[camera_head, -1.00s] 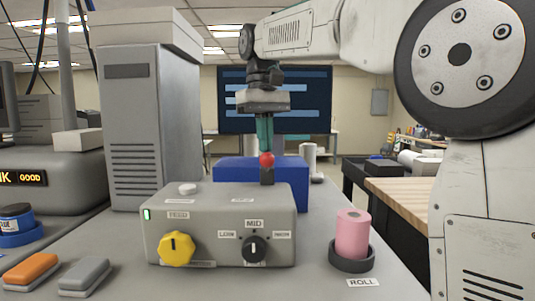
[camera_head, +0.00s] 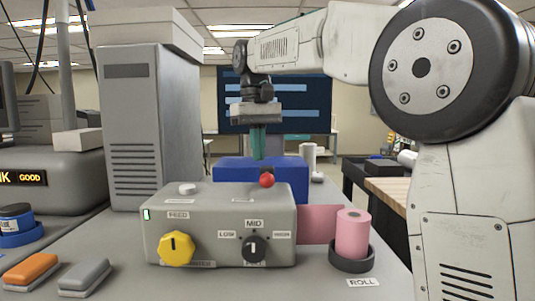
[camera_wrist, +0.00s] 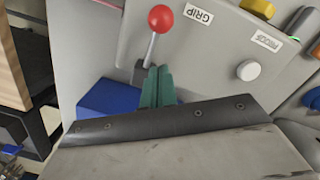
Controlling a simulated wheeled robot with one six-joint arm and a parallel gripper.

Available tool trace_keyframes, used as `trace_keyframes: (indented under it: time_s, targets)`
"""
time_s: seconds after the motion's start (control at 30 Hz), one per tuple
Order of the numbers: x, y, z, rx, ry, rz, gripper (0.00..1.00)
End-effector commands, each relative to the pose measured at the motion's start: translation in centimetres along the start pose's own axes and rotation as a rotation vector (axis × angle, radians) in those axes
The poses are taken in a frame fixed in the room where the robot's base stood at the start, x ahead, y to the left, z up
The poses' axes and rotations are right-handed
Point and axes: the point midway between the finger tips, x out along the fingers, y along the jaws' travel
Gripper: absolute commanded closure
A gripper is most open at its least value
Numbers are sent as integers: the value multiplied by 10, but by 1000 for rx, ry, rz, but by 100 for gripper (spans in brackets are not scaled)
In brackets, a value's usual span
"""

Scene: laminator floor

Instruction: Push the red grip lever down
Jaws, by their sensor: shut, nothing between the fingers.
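The red grip lever has a red ball knob (camera_head: 267,181) on a thin metal rod; it now sits low, just above the top rear edge of the grey control box (camera_head: 205,228). In the wrist view the red ball (camera_wrist: 161,18) and its rod lean away from my gripper, beside the GRIP label. My gripper (camera_head: 257,158) is shut and empty, pointing down behind the box. Its green fingers show in the wrist view (camera_wrist: 158,72) close to the lever's base; I cannot tell whether they touch it.
The box carries a yellow FEED knob (camera_head: 176,248), a black selector (camera_head: 254,249) and a white button (camera_head: 187,188). A blue block (camera_head: 292,178) stands behind it. A pink roll (camera_head: 352,236) stands in a dark holder at right, with a pink sheet (camera_head: 317,223) reaching the box.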

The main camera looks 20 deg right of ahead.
Motion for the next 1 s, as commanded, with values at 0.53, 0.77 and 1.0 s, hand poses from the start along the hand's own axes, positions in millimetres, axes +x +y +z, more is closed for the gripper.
trace_keyframes:
  time_s: [0.53,0.77,1.0]
  targets:
    - [-58,0,-1,0,3,0,100]
    - [-77,0,0,0,1,0,100]
    - [-78,0,0,0,0,0,100]
